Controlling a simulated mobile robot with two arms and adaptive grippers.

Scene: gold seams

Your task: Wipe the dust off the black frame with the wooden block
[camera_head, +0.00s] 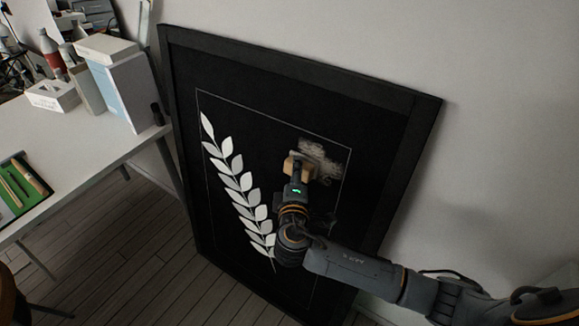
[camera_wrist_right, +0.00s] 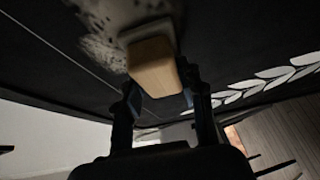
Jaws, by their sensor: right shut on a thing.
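The black frame (camera_head: 385,170) leans against the wall on the floor, with a white leaf branch (camera_head: 236,175) on its dark panel. A pale patch of dust (camera_head: 322,160) lies at the panel's upper right; it also shows in the right wrist view (camera_wrist_right: 100,35). My right gripper (camera_head: 298,180) is shut on the wooden block (camera_head: 291,166). In the right wrist view the block (camera_wrist_right: 153,66) sits between the fingers, its pale far face at or very near the panel beside the dust. Whether it touches, I cannot tell. My left gripper is out of view.
A white table (camera_head: 80,150) stands at the left, close to the frame's left edge. It holds boxes (camera_head: 122,85), bottles (camera_head: 52,50) and a green tray (camera_head: 22,190). The wall at the right is bare. Wooden floor shows between table and frame.

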